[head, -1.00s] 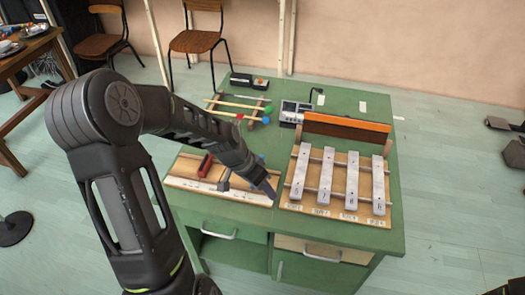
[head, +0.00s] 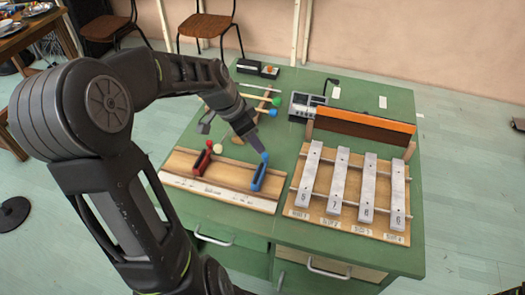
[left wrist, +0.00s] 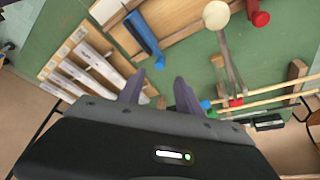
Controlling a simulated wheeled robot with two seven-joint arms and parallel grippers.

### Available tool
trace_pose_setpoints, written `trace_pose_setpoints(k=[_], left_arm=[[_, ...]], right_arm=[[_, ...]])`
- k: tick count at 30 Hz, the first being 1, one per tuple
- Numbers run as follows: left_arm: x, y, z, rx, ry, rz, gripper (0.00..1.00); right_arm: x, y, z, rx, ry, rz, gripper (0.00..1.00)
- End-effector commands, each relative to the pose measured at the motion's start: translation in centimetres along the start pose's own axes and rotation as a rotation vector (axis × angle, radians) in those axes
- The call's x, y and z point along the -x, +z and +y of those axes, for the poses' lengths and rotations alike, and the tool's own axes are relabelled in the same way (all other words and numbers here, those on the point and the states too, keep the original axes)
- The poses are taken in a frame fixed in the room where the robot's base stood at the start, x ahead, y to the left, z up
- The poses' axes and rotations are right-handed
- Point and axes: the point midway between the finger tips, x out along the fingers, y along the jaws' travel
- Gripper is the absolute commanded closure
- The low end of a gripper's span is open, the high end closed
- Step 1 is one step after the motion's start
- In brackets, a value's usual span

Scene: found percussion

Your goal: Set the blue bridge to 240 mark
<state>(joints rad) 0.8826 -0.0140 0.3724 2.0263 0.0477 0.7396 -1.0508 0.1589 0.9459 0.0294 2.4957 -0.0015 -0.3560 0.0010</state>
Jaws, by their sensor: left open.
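The blue bridge (head: 259,174) stands near the right end of the wooden board (head: 178,163). A white scale strip (head: 215,193) runs along the board's front; its marks are too small to read. The red bridge (head: 202,160) stands farther left. My left gripper (head: 229,137) is behind the board, open and empty, its fingers apart. In the left wrist view, the open fingers (left wrist: 157,88) sit apart from the blue bridge (left wrist: 143,38), which is at the upper left of them. The red bridge (left wrist: 258,14) is at the upper right there. My right gripper is out of view.
A xylophone with numbered metal bars (head: 340,180) stands right of the board. A cream-headed mallet (left wrist: 216,15) and sticks with coloured heads (head: 276,101) lie behind the board. A grey device (head: 305,107) and an orange-topped wooden rail (head: 360,125) stand farther back.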

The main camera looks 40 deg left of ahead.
Motion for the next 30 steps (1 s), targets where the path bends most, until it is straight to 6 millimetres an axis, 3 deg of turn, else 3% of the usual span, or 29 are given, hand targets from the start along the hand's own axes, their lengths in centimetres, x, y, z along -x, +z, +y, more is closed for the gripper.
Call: trace_pose_setpoints(k=[15, 25, 30], left_arm=[[-6.9, 0.1, 0.0, 0.002, 0.0, -0.001, 0.59], [-7.3, 0.0, 0.0, 0.002, -0.002, 0.0, 0.59], [-7.3, 0.0, 0.0, 0.002, -0.002, 0.0, 0.72]], right_arm=[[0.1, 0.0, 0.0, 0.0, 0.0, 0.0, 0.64], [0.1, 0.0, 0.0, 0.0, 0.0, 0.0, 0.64], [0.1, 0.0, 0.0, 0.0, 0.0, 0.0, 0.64]])
